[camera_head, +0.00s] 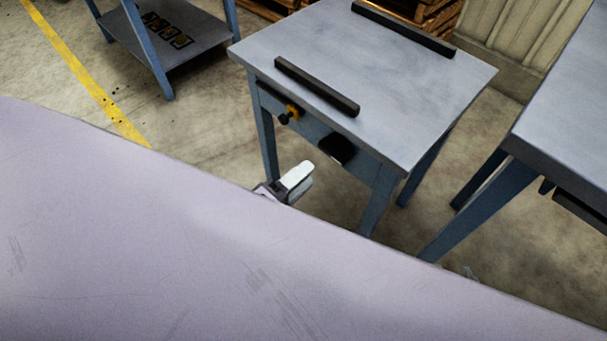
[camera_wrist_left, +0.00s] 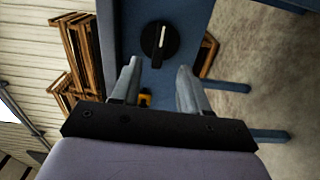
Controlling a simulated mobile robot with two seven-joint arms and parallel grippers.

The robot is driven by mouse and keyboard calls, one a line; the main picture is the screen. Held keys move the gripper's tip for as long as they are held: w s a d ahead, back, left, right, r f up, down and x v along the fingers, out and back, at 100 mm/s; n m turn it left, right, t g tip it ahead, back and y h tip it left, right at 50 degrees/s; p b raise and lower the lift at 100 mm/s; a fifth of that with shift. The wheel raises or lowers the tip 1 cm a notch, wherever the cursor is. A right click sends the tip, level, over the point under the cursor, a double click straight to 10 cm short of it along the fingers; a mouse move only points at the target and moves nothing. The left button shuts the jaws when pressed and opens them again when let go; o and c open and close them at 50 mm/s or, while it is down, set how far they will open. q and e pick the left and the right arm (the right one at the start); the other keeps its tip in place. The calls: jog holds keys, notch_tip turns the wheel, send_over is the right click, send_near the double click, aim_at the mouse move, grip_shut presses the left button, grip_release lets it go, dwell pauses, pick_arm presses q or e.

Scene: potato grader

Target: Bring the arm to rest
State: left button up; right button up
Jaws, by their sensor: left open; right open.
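My left gripper (camera_head: 297,180) shows in the head view just past the edge of my own large pale lavender body part, low in front of the blue table. In the left wrist view its two fingers (camera_wrist_left: 158,68) are apart with nothing between them. A black knob with a white mark (camera_wrist_left: 158,44) on the table's blue front lies beyond the fingertips, apart from them as far as I can tell. That dark knob (camera_head: 337,149) also shows in the head view.
The grey-topped table (camera_head: 400,100) carries two dark bars (camera_head: 317,87). An orange-and-black fitting (camera_head: 290,114) juts from its front. Another table (camera_head: 560,120) stands at right. A shelved stand (camera_head: 190,45) is at upper left, near a yellow floor line (camera_head: 85,80). Open floor lies between.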

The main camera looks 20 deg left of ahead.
pick_arm(q)
jog(key=s+d+m+g+h, duration=0.2)
jog(key=s+d+m+g, duration=0.4)
jog(key=m, duration=0.4)
jog(key=s+a+m+g+y, duration=0.7)
jog(key=s+a, duration=0.3)
jog(key=a, duration=0.3)
jog(key=w+d+t+h, duration=0.3)
jog(key=w+d+t, duration=0.4)
jog(key=w+d, duration=0.15)
jog(key=s+a+r+y+p, duration=0.1)
jog(key=a+r+p, duration=0.1)
jog(key=r+p, duration=0.5)
jog(key=s+a+r+n+y+p, duration=0.1)
jog(key=a+r+p, duration=0.2)
jog(key=r+p, duration=0.5)
jog(key=p, duration=0.8)
jog(key=shift+s+a+g, duration=0.25)
jog(key=shift+s+g, duration=0.05)
jog(key=shift+s, duration=0.05)
pick_arm(e)
jog(key=s+d+r, duration=0.1)
jog(key=d+r, duration=0.1)
jog(key=r, duration=0.5)
jog(key=s+d+r+h, duration=0.1)
jog(key=d+r, duration=0.1)
jog(key=r, duration=0.5)
jog(key=shift+s+d+r+m+g, duration=0.3)
jog(key=shift+r+m+g, duration=0.05)
jog(key=shift+m+g, duration=0.05)
